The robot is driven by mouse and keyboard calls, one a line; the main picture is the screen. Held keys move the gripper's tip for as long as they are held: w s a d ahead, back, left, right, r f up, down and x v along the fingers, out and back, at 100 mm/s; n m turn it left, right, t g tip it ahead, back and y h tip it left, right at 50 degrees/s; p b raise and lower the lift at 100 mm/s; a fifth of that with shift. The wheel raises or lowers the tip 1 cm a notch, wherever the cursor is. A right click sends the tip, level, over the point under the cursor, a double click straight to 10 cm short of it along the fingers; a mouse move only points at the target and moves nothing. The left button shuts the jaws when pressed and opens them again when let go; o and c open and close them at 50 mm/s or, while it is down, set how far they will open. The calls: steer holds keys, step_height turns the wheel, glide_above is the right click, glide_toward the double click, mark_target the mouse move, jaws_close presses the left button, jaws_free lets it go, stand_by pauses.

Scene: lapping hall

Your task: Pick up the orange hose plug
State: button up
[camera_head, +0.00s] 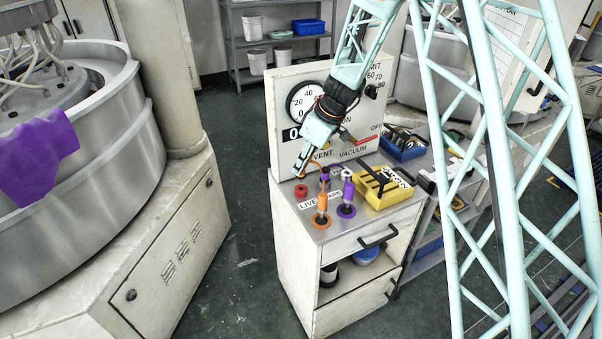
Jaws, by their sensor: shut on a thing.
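My gripper (300,172) points down over the left rear of the white cabinet's metal top. It is shut on the orange hose plug, which its fingers mostly hide. An orange hose (316,164) curves from beside the fingertips toward an upright orange fitting (322,203) on the metal top. Just below the fingertips is a small red round fitting (301,190), near a "LIVE" label (307,204). Whether the plug touches it cannot be told.
An upright purple fitting (347,191) stands right of the orange one. A yellow bin (384,190) holds dark items at the right. The gauge panel (283,120) rises close behind my gripper. A large drum machine (100,190) stands left, across open floor.

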steer(key=shift+r, duration=2.1)
